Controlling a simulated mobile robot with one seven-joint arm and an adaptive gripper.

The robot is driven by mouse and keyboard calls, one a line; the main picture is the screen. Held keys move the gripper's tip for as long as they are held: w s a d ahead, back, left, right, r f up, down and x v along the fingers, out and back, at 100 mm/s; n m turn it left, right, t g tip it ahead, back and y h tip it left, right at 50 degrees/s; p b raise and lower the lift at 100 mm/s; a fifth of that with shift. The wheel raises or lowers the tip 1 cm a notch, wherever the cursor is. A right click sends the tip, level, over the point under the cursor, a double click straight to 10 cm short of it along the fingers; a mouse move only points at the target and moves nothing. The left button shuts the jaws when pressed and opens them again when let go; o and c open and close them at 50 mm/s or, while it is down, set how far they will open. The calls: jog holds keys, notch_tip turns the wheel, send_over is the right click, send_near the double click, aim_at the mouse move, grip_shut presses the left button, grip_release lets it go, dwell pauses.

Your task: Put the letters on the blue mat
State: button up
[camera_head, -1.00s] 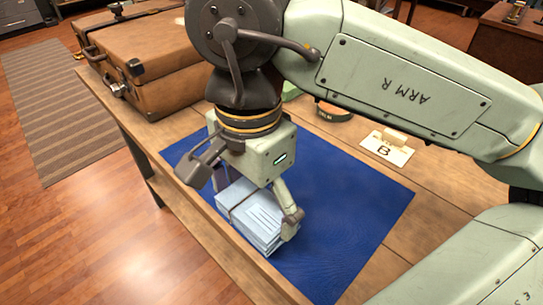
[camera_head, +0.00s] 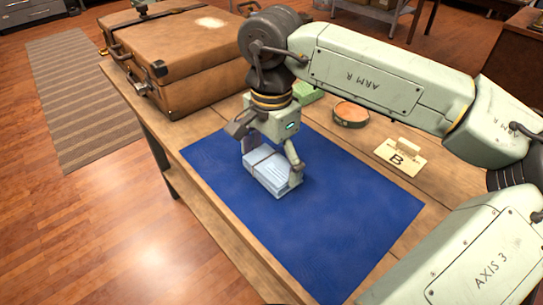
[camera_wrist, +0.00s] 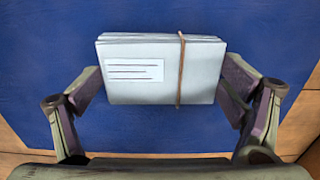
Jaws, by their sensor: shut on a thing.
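The letters (camera_head: 271,172) are a pale blue-white bundle tied with a brown band, with a lined label on top. They also show in the wrist view (camera_wrist: 200,75). My gripper (camera_head: 268,160) is shut on the bundle, one finger at each end. The blue mat (camera_head: 330,220) lies flat on the wooden table, and the bundle is over its upper left part. I cannot tell whether the bundle touches the mat. The wrist view also shows the mat (camera_wrist: 40,50) behind and around the bundle.
A brown suitcase (camera_head: 185,75) stands at the table's far left. The mat's near and right parts are clear.

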aim_at(271, 165)
jog(key=shift+f, duration=0.25)
jog(key=o, duration=1)
jog(key=shift+c, duration=0.2)
jog(key=shift+r, duration=0.15)
notch_tip(271, 165, up, 12)
jog(key=shift+s, duration=0.1)
